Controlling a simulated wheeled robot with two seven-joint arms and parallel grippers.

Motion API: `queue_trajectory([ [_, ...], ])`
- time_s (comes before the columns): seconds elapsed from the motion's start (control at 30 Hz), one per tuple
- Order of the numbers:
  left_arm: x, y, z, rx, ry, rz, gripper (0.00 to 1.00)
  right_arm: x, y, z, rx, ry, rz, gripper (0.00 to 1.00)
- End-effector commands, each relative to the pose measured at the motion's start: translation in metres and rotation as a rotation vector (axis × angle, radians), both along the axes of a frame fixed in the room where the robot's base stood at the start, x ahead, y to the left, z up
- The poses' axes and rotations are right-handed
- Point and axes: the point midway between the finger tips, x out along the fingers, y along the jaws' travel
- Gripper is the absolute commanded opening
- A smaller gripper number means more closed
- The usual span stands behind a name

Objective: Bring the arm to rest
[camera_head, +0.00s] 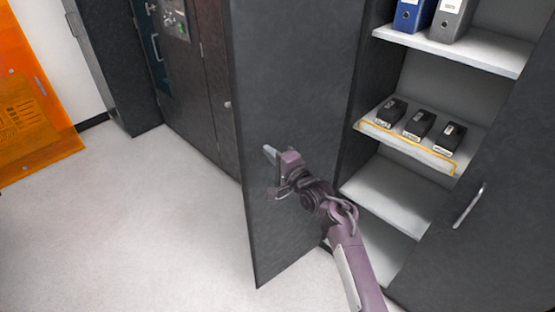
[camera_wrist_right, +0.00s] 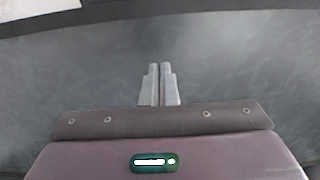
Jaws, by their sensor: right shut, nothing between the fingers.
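My right gripper (camera_head: 268,154) is in front of the open dark grey cabinet door (camera_head: 290,75) in the head view. Its fingers point to the left in the picture. In the right wrist view the two fingers (camera_wrist_right: 160,84) lie side by side, shut and empty, with the dark door surface (camera_wrist_right: 230,60) behind them. Whether any part of the arm touches the door I cannot tell. My left gripper is not in view.
The open cabinet has a shelf (camera_head: 470,55) with blue (camera_head: 410,14) and grey (camera_head: 452,18) binders. A lower yellow-edged shelf holds three black boxes (camera_head: 418,124). Another door with a handle (camera_head: 468,205) is at right. An orange panel (camera_head: 30,105) stands far left. The floor (camera_head: 130,230) at left is clear.

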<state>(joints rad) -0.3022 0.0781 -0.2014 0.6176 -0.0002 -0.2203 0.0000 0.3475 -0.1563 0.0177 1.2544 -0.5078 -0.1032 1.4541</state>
Motion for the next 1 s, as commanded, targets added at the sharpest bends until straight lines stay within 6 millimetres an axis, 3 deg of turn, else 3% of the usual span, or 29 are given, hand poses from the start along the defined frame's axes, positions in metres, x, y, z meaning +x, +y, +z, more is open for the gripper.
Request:
queue_trajectory([
  [0.4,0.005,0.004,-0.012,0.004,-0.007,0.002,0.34,-0.051,-0.032,-0.002,0.000,0.000,-0.002,0.00],
  [0.7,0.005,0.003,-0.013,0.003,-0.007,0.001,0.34,-0.060,-0.037,-0.007,-0.011,0.006,-0.002,0.00],
  [0.77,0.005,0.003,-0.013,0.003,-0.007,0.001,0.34,-0.061,-0.037,-0.022,-0.036,0.021,-0.005,0.00],
  [0.87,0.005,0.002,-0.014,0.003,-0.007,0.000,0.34,-0.069,-0.037,-0.071,-0.124,0.066,-0.011,0.00],
  [1.0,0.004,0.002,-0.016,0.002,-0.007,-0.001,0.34,-0.096,-0.042,-0.170,-0.322,0.156,-0.003,0.00],
])
